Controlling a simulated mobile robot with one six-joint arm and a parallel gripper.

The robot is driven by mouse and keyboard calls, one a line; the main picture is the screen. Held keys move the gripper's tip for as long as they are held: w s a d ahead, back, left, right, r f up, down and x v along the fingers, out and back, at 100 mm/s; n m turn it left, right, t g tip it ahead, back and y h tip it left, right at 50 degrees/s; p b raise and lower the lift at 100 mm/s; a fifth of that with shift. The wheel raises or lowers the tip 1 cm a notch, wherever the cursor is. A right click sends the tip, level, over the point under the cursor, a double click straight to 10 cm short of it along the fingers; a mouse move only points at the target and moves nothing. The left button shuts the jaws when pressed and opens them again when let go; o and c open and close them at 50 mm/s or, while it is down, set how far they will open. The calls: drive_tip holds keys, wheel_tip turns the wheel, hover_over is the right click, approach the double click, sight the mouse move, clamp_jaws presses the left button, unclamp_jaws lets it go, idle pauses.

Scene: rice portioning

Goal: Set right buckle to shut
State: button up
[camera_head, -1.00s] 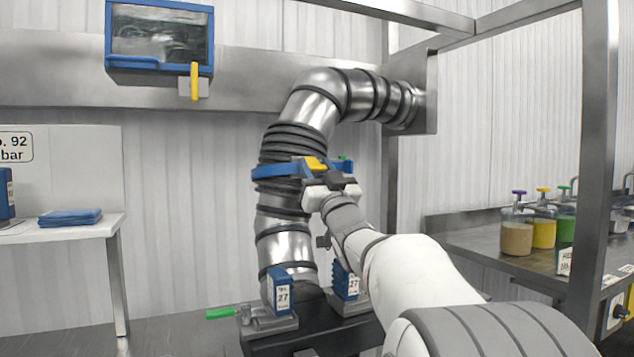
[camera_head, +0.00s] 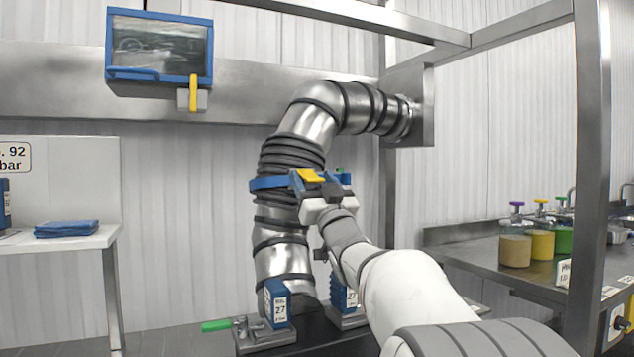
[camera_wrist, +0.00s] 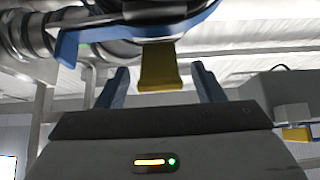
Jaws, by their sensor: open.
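A blue band (camera_head: 268,183) runs around a bent, ribbed steel pipe. A yellow buckle lever (camera_head: 311,175) is at its front right; it also shows in the wrist view (camera_wrist: 160,68) as a tab pointing toward my gripper. My gripper (camera_head: 320,181) is at the band. In the wrist view its two blue fingers are spread, one on each side of the yellow tab, with gaps left and right. A small green part (camera_head: 339,170) shows behind the gripper. I cannot tell how far the lever is folded, and the gripper hides part of the band.
Below, blue blocks marked 27 (camera_head: 278,303) and a green-handled clamp (camera_head: 217,325) stand at the pipe's foot. A blue-framed window box (camera_head: 160,75) hangs upper left. A shelf with blue cloths (camera_head: 66,229) is left. A steel counter with jars (camera_head: 515,249) is right, behind a post (camera_head: 590,170).

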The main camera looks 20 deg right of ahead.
drive_tip(key=shift+s+f, duration=0.1)
drive_tip(key=shift+s, duration=0.1)
drive_tip(key=s+p, duration=0.1)
drive_tip(key=s, duration=1.1)
drive_tip(key=shift+s+d+f, duration=0.2)
drive_tip(key=shift+s+f, duration=0.05)
drive_tip(key=shift+s, duration=0.05)
